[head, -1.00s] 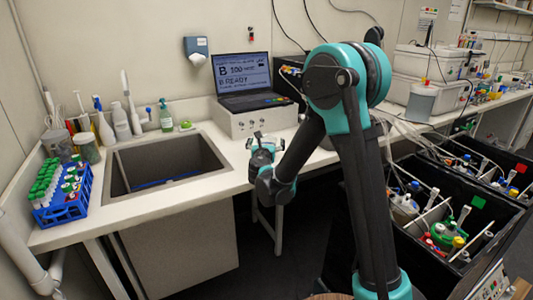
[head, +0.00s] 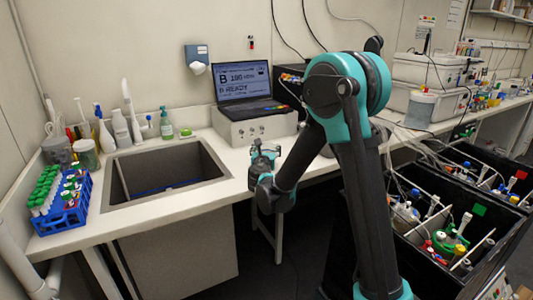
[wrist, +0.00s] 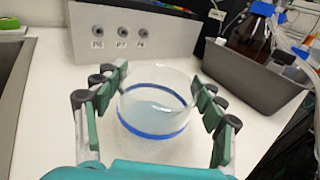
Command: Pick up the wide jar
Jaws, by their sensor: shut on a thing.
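The wide jar (wrist: 157,108) is a clear, open-topped cylinder with a blue band around its lower part. In the wrist view it stands upright between the two green-padded fingers of my gripper (wrist: 160,105), which is shut on it. The white counter shows below and around the jar; I cannot tell whether its base touches the counter. In the head view my gripper (head: 264,152) is over the counter's front edge, right of the sink, and mostly hides the jar.
A grey-white control box (head: 255,127) with a laptop (head: 244,85) stands just behind. The sink (head: 165,170) opens to the left, beyond it a blue tube rack (head: 62,222). Dark bins with bottles (head: 450,240) are at the right. In the wrist view a grey tray (wrist: 250,85) holds a brown bottle.

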